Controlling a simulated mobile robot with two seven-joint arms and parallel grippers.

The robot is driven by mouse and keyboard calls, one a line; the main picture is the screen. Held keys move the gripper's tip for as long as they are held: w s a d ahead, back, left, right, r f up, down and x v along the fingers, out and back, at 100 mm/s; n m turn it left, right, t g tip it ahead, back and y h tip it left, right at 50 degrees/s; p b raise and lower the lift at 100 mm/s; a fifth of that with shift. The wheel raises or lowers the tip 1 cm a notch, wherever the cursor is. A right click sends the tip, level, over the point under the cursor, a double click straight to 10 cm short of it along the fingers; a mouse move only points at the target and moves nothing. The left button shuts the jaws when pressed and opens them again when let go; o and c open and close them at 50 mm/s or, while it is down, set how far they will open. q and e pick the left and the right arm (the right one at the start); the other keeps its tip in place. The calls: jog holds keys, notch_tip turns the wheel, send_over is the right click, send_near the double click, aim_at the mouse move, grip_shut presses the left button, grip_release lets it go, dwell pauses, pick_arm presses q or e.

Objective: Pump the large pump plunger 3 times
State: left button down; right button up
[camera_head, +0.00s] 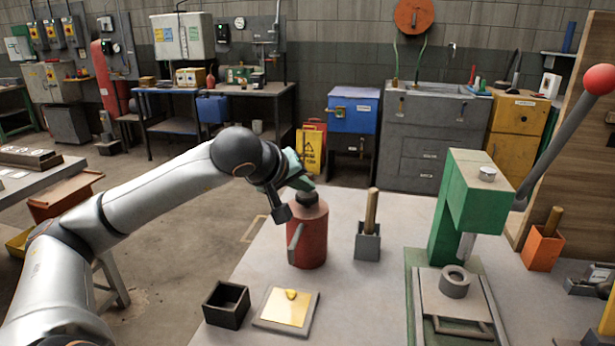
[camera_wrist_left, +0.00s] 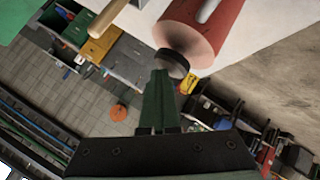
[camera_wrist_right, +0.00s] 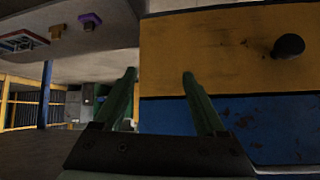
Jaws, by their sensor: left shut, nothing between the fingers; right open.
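The large pump is a red cylinder (camera_head: 311,238) with a grey spout on its side, standing on the white table. It also shows in the left wrist view (camera_wrist_left: 215,35). Its dark round plunger top (camera_wrist_left: 172,62) sits just past my left fingertips. My left gripper (camera_wrist_left: 160,73) is shut with nothing between its fingers. In the head view the left gripper (camera_head: 302,182) is right above the pump top and partly hides the plunger. I cannot tell whether the fingers touch it. My right gripper (camera_wrist_right: 158,74) is open and empty, facing a yellow and blue surface.
A grey holder (camera_head: 368,243) with a wooden handle stands right of the pump. A small black open box (camera_head: 227,306) and a plate with a yellow piece (camera_head: 286,310) lie in front. A green lever press (camera_head: 465,205) stands at right, near an orange holder (camera_head: 541,250).

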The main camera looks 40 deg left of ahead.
pick_arm(q)
jog(key=shift+s+d+g+p, duration=0.1)
jog(key=shift+g+p, duration=0.7)
jog(key=shift+p, duration=1.75)
jog(key=shift+s+r, duration=0.1)
pick_arm(e)
notch_tip(320, 180, up, 5)
jog(key=shift+w+a+f, duration=0.1)
jog(key=shift+w+a, duration=0.05)
pick_arm(q)
jog(key=shift+r, duration=0.25)
pick_arm(e)
grip_shut()
dwell(0.6)
dwell(0.7)
